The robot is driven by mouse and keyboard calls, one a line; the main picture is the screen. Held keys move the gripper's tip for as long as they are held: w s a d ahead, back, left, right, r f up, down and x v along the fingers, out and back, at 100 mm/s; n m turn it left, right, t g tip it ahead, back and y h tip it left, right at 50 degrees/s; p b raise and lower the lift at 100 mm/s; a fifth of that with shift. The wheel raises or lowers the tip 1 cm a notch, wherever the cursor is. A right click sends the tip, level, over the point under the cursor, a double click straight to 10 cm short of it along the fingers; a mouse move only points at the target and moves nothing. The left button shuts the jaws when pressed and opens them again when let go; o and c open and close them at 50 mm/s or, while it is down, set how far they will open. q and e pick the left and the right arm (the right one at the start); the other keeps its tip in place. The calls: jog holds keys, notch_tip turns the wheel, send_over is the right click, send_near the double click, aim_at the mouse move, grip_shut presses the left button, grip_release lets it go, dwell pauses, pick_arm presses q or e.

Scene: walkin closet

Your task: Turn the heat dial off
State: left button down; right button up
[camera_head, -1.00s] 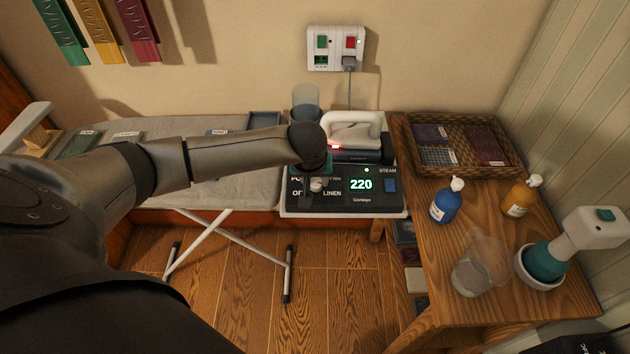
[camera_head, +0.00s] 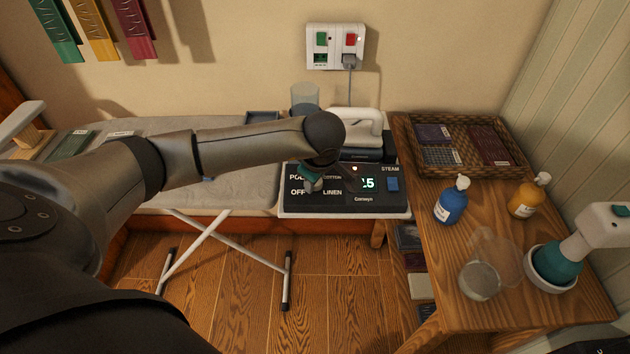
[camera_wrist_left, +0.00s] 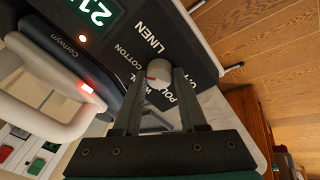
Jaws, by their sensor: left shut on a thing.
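The heat dial (camera_wrist_left: 158,70) is a small pale round knob with a red mark, on a dark control panel (camera_head: 340,203) beside the ironing board. My left gripper (camera_wrist_left: 160,78) is shut on the dial, with one finger on each side of it. In the head view my left gripper (camera_head: 312,182) is over the panel's left part and hides most of the dial. LINEN and OFF labels show around it. The display (camera_head: 367,183) is lit; its reading ends in 5 in the head view, and "21" shows in the wrist view. My right gripper is not in view.
A white iron (camera_head: 358,125) rests behind the panel; its red light (camera_wrist_left: 88,88) is lit. A wall socket (camera_head: 335,47) has a plug in it. A wooden table (camera_head: 440,260) at right holds bottles (camera_head: 450,205) and a wicker tray (camera_head: 505,125).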

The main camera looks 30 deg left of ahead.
pick_arm(q)
jog(key=n+b, duration=0.1)
jog(key=n, duration=0.3)
jog(key=shift+w+n+g, duration=0.1)
jog(key=shift+n+g, duration=0.2)
jog(key=n+b, duration=0.1)
jog(key=n, duration=0.3)
jog(key=shift+n+g, duration=0.3)
jog(key=n+b, duration=0.1)
jog(key=n, duration=0.3)
jog(key=shift+d+n+g, duration=0.1)
jog(key=shift+n+g, duration=0.2)
jog(key=n, duration=0.3)
jog(key=shift+w+n, duration=0.1)
jog(key=shift+n, duration=0.2)
jog(key=n, duration=0.3)
jog(key=shift+n+h, duration=0.3)
jog(key=shift+h, duration=0.1)
jog(key=n, duration=0.2)
jog(key=n+p, duration=0.1)
jog(key=n, duration=0.1)
jog(key=shift+r+g+h, duration=0.1)
jog(key=shift+g+h, duration=0.2)
jog(key=n+p, duration=0.1)
jog(key=n, duration=0.4)
jog(key=shift+h, duration=0.3)
jog(key=shift+n+p, duration=0.8)
jog(key=shift+n, duration=1.2)
jog(key=shift+h, duration=0.3)
